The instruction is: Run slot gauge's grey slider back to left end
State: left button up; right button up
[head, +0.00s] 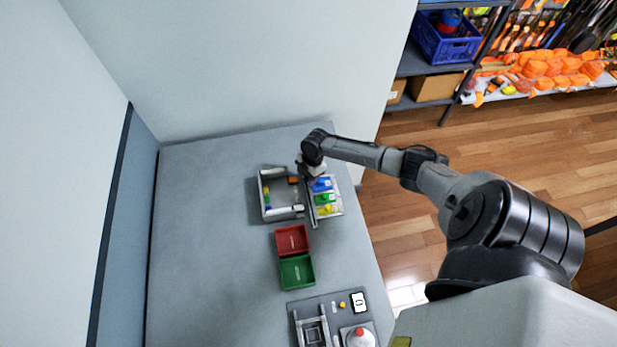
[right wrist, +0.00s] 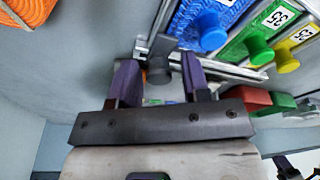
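The slot gauge shows in the head view as a narrow grey rail (head: 311,208) along the left side of the coloured blocks. In the right wrist view its pale rail (right wrist: 225,70) runs below the knobs. A dark grey slider (right wrist: 160,48) is near the rail's left end in that view. My right gripper (head: 312,172) is over the rail's far end. In the right wrist view its two purple fingers (right wrist: 158,82) stand apart on either side of the slider, with small gaps seeming to show. The arm hides the slider in the head view. My left gripper is out of view.
Blue (head: 322,184), green (head: 325,198) and yellow (head: 327,210) knobbed blocks sit right of the rail. A grey open tray (head: 263,200) is to its left. Red (head: 291,240) and green (head: 297,271) bins stand nearer. The table's left part is clear.

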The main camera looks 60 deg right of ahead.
jog(key=shift+s, duration=0.1)
notch_tip(320, 180, up, 6)
jog(key=p, duration=0.5)
jog(key=shift+f, duration=0.1)
jog(key=shift+c, duration=0.7)
jog(key=shift+r+p, duration=0.55)
jog(key=shift+p, duration=0.2)
jog(key=c, duration=0.3)
notch_tip(320, 180, up, 5)
jog(key=p, duration=0.4)
jog(key=shift+c, duration=1)
jog(key=shift+f, duration=0.1)
